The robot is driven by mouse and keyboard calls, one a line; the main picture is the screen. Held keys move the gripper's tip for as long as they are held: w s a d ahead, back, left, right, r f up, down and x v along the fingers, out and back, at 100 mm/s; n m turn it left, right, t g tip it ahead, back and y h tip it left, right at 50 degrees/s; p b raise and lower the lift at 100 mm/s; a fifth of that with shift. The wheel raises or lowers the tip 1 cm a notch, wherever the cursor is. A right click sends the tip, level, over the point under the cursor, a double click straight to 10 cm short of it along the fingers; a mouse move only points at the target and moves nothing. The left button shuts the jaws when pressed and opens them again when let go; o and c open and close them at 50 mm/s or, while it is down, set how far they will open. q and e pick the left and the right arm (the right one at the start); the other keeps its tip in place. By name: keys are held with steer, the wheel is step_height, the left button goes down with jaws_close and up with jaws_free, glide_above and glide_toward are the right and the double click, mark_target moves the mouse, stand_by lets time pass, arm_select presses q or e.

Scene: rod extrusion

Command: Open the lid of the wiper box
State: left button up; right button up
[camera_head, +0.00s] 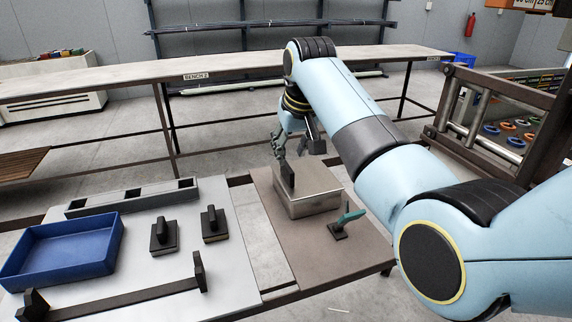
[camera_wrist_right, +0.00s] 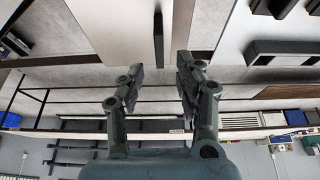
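The wiper box (camera_head: 310,192) is a metallic box on a brown board at the right part of the table. Its lid looks closed, and an upright dark handle (camera_head: 288,176) stands at its left side. My right gripper (camera_head: 291,146) hangs just above and behind the handle. In the right wrist view the two fingers (camera_wrist_right: 159,72) are apart with nothing between them. A dark upright bar (camera_wrist_right: 158,24), apparently the handle, lies beyond the fingertips, in line with their gap. Whether the gripper touches it is hard to tell. My left gripper is out of view.
A teal-handled clamp (camera_head: 347,222) stands right in front of the box. To the left are two black wiper blocks (camera_head: 163,237) (camera_head: 214,224), a blue tray (camera_head: 62,250), a grey rail (camera_head: 131,196) and a dark bar with raised ends (camera_head: 120,296). A long bench (camera_head: 230,66) runs behind.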

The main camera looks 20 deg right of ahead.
mark_target(287, 166)
steer(key=x, duration=0.4)
steer(key=shift+w, duration=0.1)
steer(key=x, duration=0.3)
steer(key=shift+w+f, duration=0.1)
steer(key=shift+f, duration=0.15)
steer(key=shift+c, duration=0.8)
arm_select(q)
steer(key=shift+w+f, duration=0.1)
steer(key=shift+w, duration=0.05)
arm_select(e)
jaws_close()
